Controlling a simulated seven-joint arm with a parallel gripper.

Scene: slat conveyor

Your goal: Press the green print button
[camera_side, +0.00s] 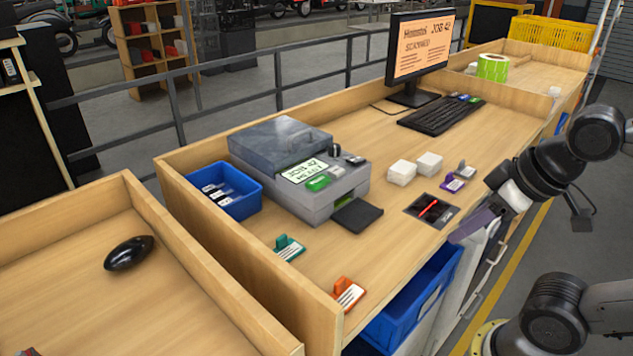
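A grey label printer (349,186) stands on the wooden bench. The green button (318,182) is on its top front, below a small lit display (303,171) that seems to read JOB 42. A pale grey button (337,171) sits to the right of the green one. A dark flap or tray sticks out at the printer's front. My gripper (462,232) is at the bench's front edge, right of the printer and well apart from the green button. Its fingers are seen side-on, so their opening does not show.
A dark plate with a red line (432,210) lies between printer and gripper. White blocks (402,172), a purple-and-white item (453,183), a blue bin (226,190), and green (290,249) and orange (348,293) tags lie around. The monitor (420,45) and keyboard (440,115) stand behind.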

